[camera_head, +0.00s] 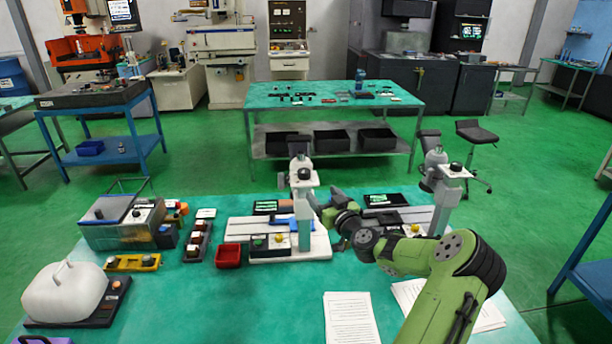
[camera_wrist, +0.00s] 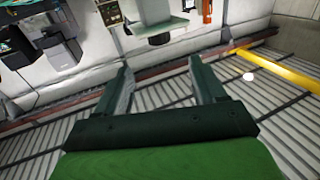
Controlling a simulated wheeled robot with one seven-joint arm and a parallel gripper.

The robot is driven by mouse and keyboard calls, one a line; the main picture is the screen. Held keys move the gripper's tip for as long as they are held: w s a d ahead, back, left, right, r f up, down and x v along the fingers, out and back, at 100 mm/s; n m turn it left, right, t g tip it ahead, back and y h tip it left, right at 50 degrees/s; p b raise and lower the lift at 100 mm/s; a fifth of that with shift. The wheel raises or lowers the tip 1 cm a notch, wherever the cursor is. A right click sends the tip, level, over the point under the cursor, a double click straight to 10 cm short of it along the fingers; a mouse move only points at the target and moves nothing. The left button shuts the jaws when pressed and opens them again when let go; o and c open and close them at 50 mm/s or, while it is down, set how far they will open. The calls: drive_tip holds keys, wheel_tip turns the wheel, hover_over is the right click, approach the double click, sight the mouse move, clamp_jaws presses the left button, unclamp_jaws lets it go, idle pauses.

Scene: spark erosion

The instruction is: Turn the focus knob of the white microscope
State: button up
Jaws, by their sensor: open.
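Two white column instruments with ridged white bases stand on the green table in the head view. The left one (camera_head: 304,205) and the right one (camera_head: 441,190) look alike, and I cannot tell which is the white microscope. Dark round knobs show on the left head (camera_head: 304,173) and the right head (camera_head: 456,167); which knob sets focus is unclear. My gripper (camera_wrist: 163,75) is open and empty in the wrist view, pointing at walls and a ribbed ceiling, with neither instrument between its fingers. In the head view the end of my arm is just right of the left column; its fingers are not clear there.
A red bin (camera_head: 229,255) and a switch strip (camera_head: 200,241) lie left of the left base. A grey boxed device (camera_head: 122,222) and a white bulky object (camera_head: 65,292) stand further left. Paper sheets (camera_head: 350,318) lie in front. The table between is mostly clear.

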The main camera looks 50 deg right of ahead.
sight(307, 176)
drive_tip(key=p+x, duration=0.2)
drive_tip(key=x, duration=1)
drive_tip(key=shift+w+d, duration=0.2)
drive_tip(key=shift+w, duration=0.05)
